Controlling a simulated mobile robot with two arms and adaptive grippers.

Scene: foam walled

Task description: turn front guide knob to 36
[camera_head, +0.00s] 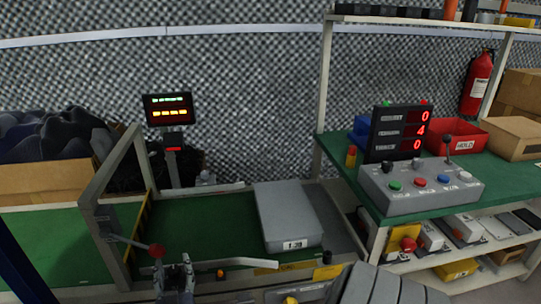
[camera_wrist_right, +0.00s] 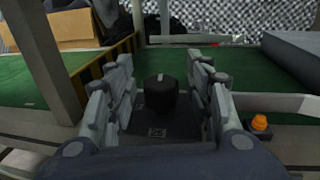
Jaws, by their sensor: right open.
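The front guide knob appears to be the black knob (camera_wrist_right: 160,95) in the right wrist view. It stands upright on a dark base with a small label (camera_wrist_right: 157,133) that is too small to read. My right gripper (camera_wrist_right: 160,100) is open, with one finger on each side of the knob and visible gaps between. In the head view my right gripper (camera_head: 174,280) is at the front edge of the green belt, and it hides the knob there. My left gripper is not in view.
A red-balled lever (camera_head: 156,251) is close beside my right gripper. A grey box (camera_head: 288,216) lies on the green belt (camera_head: 190,222). An orange button (camera_wrist_right: 260,122) is right of the gripper. A control box (camera_head: 420,186) with several buttons stands on the right bench.

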